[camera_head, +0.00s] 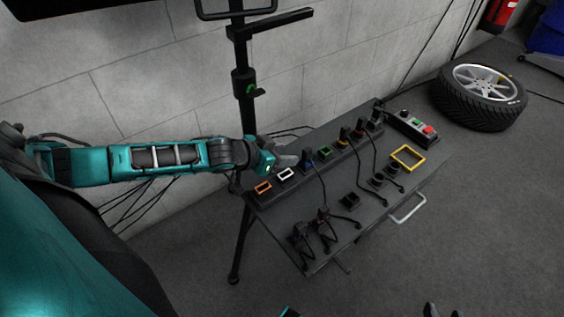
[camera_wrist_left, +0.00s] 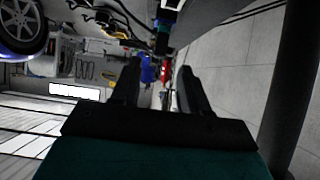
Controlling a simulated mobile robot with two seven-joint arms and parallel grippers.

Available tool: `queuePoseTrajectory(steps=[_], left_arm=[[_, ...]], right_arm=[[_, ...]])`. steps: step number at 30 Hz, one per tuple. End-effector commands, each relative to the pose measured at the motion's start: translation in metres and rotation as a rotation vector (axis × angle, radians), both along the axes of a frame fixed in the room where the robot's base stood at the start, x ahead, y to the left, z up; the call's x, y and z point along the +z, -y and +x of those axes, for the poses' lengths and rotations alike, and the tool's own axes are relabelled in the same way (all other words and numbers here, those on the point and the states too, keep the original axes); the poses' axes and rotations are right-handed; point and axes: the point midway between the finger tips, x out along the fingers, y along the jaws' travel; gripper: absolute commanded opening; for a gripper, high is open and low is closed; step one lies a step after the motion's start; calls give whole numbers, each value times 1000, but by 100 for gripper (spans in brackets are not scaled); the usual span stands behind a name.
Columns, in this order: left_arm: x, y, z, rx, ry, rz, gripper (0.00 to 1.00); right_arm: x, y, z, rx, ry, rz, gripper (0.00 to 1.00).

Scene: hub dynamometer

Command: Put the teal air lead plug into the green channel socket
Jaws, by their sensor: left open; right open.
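The green channel socket (camera_head: 324,152) is a green-framed opening in the raised socket row on the dark bench, with no plug visible in it. My left gripper (camera_head: 292,160) is beside the row, above the white and blue sockets and left of the green one. In the left wrist view its two fingers (camera_wrist_left: 158,88) are apart with nothing held between them. Several dark plugs with leads lie on the bench, including a front-left pair (camera_head: 300,234) (camera_head: 323,216). I cannot tell which plug is teal. My right gripper (camera_head: 440,311) shows only its dark fingertips at the bottom edge.
The row also has an orange socket (camera_head: 263,188), a white socket (camera_head: 285,174) and a blue socket (camera_head: 307,166). Upright plugs with trailing leads stand at its far end. A yellow frame (camera_head: 408,157) and a button box (camera_head: 412,126) are at right. A black stand (camera_head: 246,110) rises behind.

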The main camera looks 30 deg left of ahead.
Motion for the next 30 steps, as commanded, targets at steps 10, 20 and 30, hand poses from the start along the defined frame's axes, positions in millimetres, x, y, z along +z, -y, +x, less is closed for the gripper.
queuePoseTrajectory(steps=[10, 20, 30], left_arm=[[-21, 5, 25, 3, 3, 2, 45], [-38, 17, 55, 3, 1, 0, 45], [-48, 23, 71, 2, 0, 3, 45]], right_arm=[[-35, 1, 0, 3, 0, -3, 43], [-42, -8, 3, 9, -7, 19, 43], [-46, -13, 3, 16, -14, 28, 43]])
